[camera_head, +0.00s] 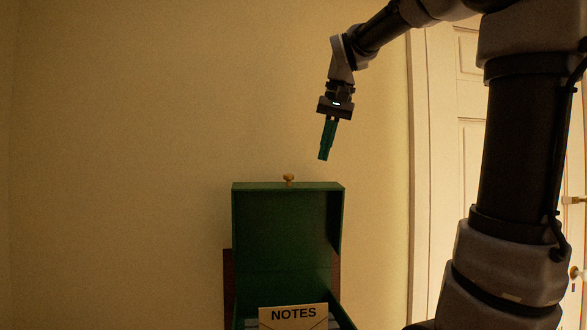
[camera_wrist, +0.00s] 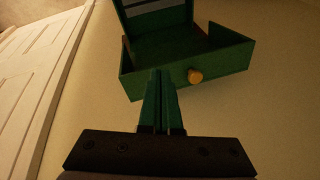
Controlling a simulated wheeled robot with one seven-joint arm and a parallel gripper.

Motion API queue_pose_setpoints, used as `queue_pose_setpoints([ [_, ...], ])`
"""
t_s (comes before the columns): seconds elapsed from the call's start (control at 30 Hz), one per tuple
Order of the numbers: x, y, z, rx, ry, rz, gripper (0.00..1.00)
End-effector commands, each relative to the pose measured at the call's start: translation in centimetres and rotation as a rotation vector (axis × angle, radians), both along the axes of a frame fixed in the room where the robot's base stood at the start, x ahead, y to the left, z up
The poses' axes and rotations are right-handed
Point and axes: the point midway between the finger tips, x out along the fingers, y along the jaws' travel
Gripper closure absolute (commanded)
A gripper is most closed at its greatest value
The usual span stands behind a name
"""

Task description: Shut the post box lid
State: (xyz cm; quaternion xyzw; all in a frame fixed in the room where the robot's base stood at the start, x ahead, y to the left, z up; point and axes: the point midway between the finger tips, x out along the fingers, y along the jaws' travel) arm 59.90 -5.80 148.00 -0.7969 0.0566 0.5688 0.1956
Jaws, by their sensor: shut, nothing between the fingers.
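The post box is green, and its lid (camera_head: 287,235) stands raised in the head view, with its hollow inner side facing me. A round brass-coloured knob (camera_head: 289,178) sits on the lid's top edge. The box body (camera_head: 240,322) is mostly cut off by the bottom of the frame. My gripper (camera_head: 324,158) is shut and empty, pointing down, above and slightly right of the knob. In the wrist view the lid (camera_wrist: 222,62) and knob (camera_wrist: 195,76) lie just beyond my shut green fingers (camera_wrist: 160,73). I cannot tell the exact gap between them.
An envelope marked NOTES (camera_head: 293,316) stands in the box. A brown panel (camera_head: 229,280) shows behind it. A plain wall (camera_head: 120,150) is at the back and a white door (camera_head: 470,200) at the right. The air left of the lid is clear.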

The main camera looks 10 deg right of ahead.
Motion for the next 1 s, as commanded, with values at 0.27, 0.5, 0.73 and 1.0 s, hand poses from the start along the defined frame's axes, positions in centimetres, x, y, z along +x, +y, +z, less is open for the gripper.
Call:
queue_pose_setpoints([
  [0.27, 9.7, 1.1, 5.8, -0.012, 0.152, -0.087, 1.00],
  [0.5, 12.8, 2.0, 7.1, -0.001, 0.200, -0.141, 1.00],
  [0.73, 13.1, 2.3, 5.1, 0.000, 0.207, -0.144, 1.00],
  [1.0, 14.1, 2.8, -0.5, 0.001, 0.207, -0.144, 1.00],
])
